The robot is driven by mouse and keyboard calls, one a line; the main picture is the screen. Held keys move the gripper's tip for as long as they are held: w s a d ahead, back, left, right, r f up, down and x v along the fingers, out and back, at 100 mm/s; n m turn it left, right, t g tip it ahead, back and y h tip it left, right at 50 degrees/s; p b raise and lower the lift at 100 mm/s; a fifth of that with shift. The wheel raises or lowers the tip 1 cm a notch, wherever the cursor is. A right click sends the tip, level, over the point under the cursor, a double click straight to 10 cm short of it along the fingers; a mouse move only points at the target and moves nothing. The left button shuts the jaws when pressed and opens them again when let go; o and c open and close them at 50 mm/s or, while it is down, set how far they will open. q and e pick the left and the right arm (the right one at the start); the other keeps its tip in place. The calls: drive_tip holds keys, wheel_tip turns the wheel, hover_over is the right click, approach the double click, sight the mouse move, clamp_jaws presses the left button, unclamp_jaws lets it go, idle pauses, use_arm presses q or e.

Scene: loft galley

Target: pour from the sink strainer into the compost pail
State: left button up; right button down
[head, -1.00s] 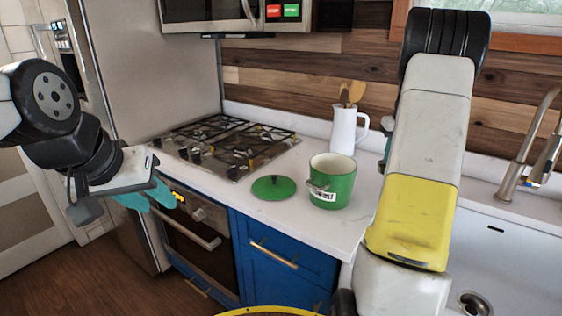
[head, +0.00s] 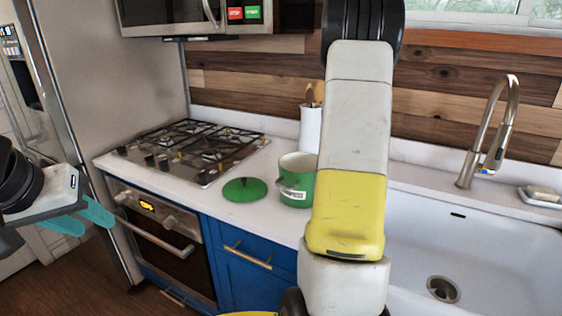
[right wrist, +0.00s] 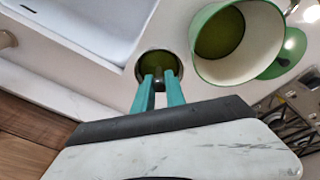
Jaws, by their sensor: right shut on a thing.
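The compost pail (head: 297,187), green outside and cream inside, stands upright on the white counter, its right side covered by my right arm. In the right wrist view the pail (right wrist: 267,50) opens toward the camera, with an olive-green inside bottom. The sink strainer (right wrist: 152,58), small and round with dark olive contents, is beside the pail's rim, apart in the picture. My right gripper (right wrist: 158,84) is shut on the strainer's dark middle part; arm links hide both in the head view. My left gripper (head: 82,220) is open and empty at the left, away from the counter.
A green lid (head: 244,189) lies left of the pail. A white pitcher (head: 310,128) with wooden utensils stands behind it. The stove (head: 190,148) is at the left. The white sink (head: 470,245) with a tall faucet (head: 490,130) is at the right.

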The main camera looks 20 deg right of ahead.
drive_tip(key=shift+w+a+r+h, duration=0.1)
drive_tip(key=shift+a+r+h, duration=0.2)
drive_tip(key=shift+a+h, duration=0.5)
drive_tip(key=shift+w+a+r+h, duration=0.1)
drive_tip(key=shift+a+r+h, duration=0.35)
drive_tip(key=shift+a, duration=0.5)
drive_tip(key=shift+a+r+h, duration=0.2)
drive_tip(key=shift+a+h, duration=0.55)
drive_tip(key=shift+a, duration=0.15)
drive_tip(key=shift+a, duration=0.1)
drive_tip(key=shift+w+a+h, duration=0.1)
drive_tip(key=shift+a+h, duration=0.6)
drive_tip(key=shift+a, duration=0.1)
drive_tip(key=shift+a+n+h, duration=0.3)
drive_tip(key=shift+a, duration=0.2)
drive_tip(key=shift+w+a+h, duration=0.1)
drive_tip(key=shift+a+h, duration=0.5)
drive_tip(key=shift+h, duration=0.3)
drive_tip(key=shift+a+f+h, duration=0.45)
drive_tip(key=shift+f+h, duration=0.25)
drive_tip(key=shift+h, duration=0.3)
drive_tip(key=shift+w+a+f+n+h, duration=0.15)
drive_tip(key=shift+a+h, duration=0.25)
drive_tip(key=shift+h, duration=0.4)
drive_tip(key=shift+s+a+f+n+h, duration=0.15)
drive_tip(key=shift+a+h, duration=0.2)
drive_tip(key=shift+h, duration=0.45)
